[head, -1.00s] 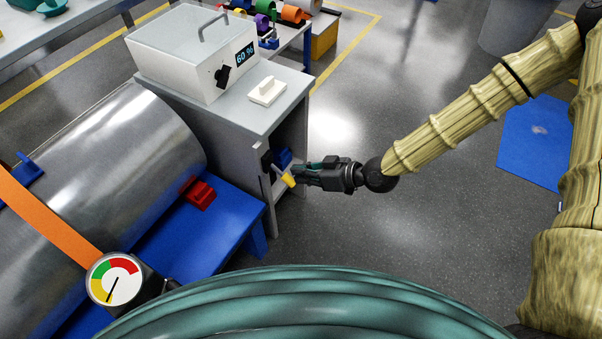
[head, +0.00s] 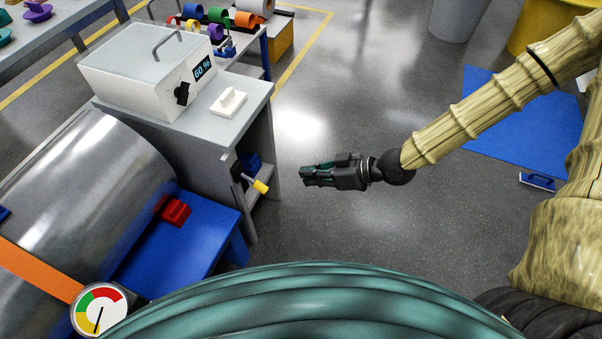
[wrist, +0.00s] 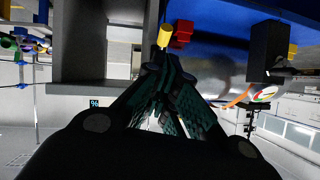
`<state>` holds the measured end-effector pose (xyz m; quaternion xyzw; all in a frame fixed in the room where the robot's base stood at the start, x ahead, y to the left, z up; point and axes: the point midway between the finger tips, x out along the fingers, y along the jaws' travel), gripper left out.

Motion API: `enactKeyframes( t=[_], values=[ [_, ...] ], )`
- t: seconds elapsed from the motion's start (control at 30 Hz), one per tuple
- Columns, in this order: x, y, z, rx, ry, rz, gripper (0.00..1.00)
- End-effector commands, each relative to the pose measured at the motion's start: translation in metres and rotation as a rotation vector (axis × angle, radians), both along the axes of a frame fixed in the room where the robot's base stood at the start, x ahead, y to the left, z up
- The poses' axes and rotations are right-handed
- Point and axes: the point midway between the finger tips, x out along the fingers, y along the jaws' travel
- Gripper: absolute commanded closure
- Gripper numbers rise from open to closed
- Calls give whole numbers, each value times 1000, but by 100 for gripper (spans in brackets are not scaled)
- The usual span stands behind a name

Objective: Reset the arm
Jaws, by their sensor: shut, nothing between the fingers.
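My gripper (head: 305,176) is shut and empty in the head view, held over open floor to the right of the grey cabinet. In the wrist view its fingers (wrist: 160,75) come together at the tips. A lever with a yellow handle (head: 260,186) sticks out from the cabinet's open side, apart from my gripper and to its left in the head view. The yellow handle also shows in the wrist view (wrist: 165,36), just beyond the fingertips.
The grey cabinet (head: 235,113) carries a white box with a 60 % display (head: 150,72) and a white switch (head: 229,101). A metal cylinder (head: 85,185), blue stand (head: 205,235), red block (head: 176,212) and dial gauge (head: 98,310) are at left. Floor (head: 340,235) around my gripper is clear.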

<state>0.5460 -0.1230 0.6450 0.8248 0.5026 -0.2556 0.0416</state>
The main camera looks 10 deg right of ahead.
Motion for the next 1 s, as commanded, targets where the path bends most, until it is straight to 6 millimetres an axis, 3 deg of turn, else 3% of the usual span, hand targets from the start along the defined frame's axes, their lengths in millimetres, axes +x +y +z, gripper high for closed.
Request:
enactKeyframes(
  t=[0.47,0.67,1.0],
  values=[
    [-7,-2,-6,-5,32,-9,100],
    [-32,4,-42,-39,210,-81,100],
    [-96,-3,-118,-178,557,-292,100]
  ],
)
